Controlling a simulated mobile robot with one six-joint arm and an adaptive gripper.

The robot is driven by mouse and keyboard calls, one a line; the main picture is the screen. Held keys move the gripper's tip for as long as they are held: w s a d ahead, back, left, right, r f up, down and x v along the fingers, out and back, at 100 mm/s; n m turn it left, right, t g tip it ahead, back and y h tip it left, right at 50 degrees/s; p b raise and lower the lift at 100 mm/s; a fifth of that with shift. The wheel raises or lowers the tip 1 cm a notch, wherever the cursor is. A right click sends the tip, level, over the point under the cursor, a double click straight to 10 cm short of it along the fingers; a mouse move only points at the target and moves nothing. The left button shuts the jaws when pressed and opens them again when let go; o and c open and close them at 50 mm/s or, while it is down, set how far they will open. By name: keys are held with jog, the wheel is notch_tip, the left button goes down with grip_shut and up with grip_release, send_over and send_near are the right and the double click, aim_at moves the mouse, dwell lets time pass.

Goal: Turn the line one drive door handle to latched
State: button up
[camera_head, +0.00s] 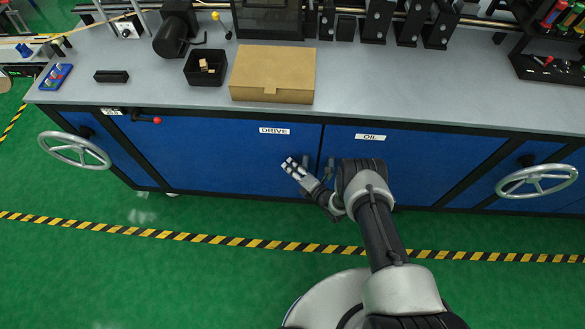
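The drive door (220,155) is a blue cabinet panel with a white DRIVE label (274,131). It appears flush with the cabinet front. A small dark handle (306,155) shows near its right edge, just above and right of my gripper; its lower part is hidden or too small to read, so its exact angle is unclear. My gripper (289,164) points up and left in front of the door, just left of the handle. It appears apart from the handle, with nothing seen in it. Its finger gap is too small to judge.
The oil door (430,165) is to the right, with another handle (330,164) close to my wrist. Handwheels stick out at left (74,150) and right (537,180). A red-knobbed lever (147,119) is upper left. A cardboard box (272,74) sits on the bench. Green floor in front is clear.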

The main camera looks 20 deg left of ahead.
grip_shut()
